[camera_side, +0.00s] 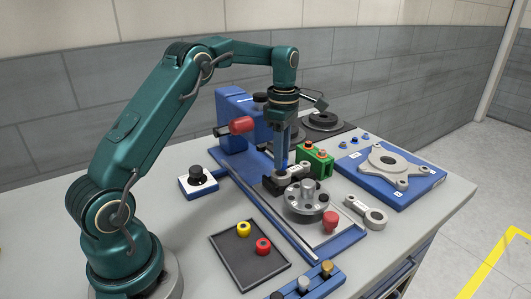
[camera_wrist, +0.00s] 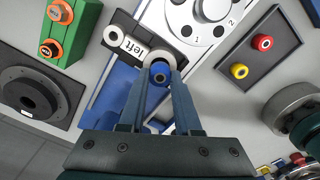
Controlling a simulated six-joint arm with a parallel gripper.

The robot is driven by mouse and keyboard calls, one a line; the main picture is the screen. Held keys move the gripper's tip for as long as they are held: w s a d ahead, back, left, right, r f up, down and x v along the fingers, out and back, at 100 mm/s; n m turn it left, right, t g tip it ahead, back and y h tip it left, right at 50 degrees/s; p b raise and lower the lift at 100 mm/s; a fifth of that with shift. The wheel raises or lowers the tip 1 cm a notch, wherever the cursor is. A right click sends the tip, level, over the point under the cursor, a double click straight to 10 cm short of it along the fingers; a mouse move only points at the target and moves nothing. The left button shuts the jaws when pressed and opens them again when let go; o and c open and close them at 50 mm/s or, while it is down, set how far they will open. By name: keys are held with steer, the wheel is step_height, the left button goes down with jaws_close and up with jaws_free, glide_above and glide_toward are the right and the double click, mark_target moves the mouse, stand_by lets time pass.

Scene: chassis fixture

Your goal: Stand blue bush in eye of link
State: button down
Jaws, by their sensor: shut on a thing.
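My gripper (camera_wrist: 158,85) points down, shut on a blue bush (camera_wrist: 159,73), a short ring with a dark bore. A grey link (camera_wrist: 134,49) marked "left" lies on a black holder (camera_wrist: 100,56). One eye (camera_wrist: 113,36) is clear to see. The other end of the link is right by the bush, partly covered by it and the fingers. I cannot tell whether the bush is above that eye or in it. The link also shows in the side view (camera_side: 296,172).
A round numbered disc (camera_side: 307,198) stands close by. A dark tray (camera_side: 250,258) holds a yellow bush (camera_side: 243,229) and a red bush (camera_side: 263,246). A green block (camera_side: 316,160) is behind the link.

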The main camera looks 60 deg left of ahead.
steer(key=shift+f, duration=0.25)
steer(key=shift+f, duration=0.3)
steer(key=shift+f, duration=0.4)
stand_by(0.5)
steer(key=c, duration=0.9)
jaws_free()
steer(key=shift+r, duration=1.5)
